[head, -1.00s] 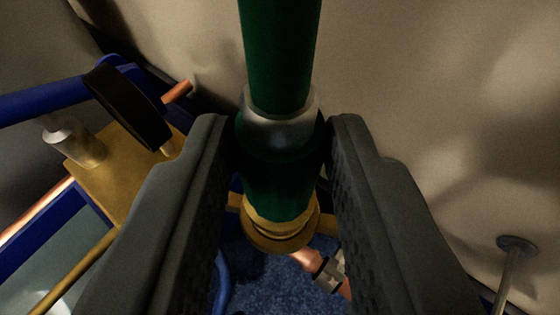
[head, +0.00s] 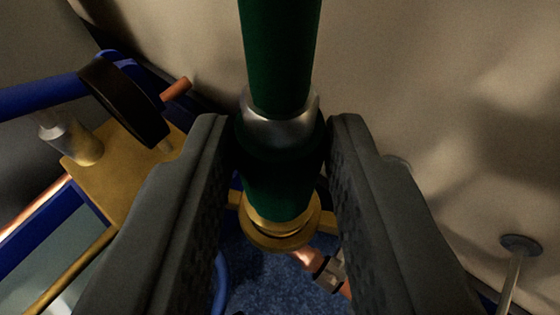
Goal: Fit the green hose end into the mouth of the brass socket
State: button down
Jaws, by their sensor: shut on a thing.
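The green hose (head: 280,55) comes down from the top of the head view, with a silver collar (head: 281,122) around it. My gripper (head: 280,150) is shut on the green hose end (head: 272,190), one dark ribbed jaw on each side, just below the collar. The brass socket (head: 275,236) shows as a ring directly below the hose end. The hose end's lower edge overlaps the ring in this view. The mouth is hidden behind the hose end, so I cannot tell whether it is inside or just above.
A brass block (head: 120,172) with a black round knob (head: 122,103) and a blue pipe (head: 40,97) stand at the left. A copper pipe with a grey fitting (head: 331,273) runs below the socket. A metal rod with a round flange (head: 521,244) is at the lower right.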

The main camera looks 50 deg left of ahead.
jog(key=shift+f, duration=0.5)
dwell(0.3)
jog(key=c, duration=1)
grip_release()
jog(key=shift+c, duration=0.2)
jog(key=shift+r, duration=0.1)
notch_tip(320, 180, up, 10)
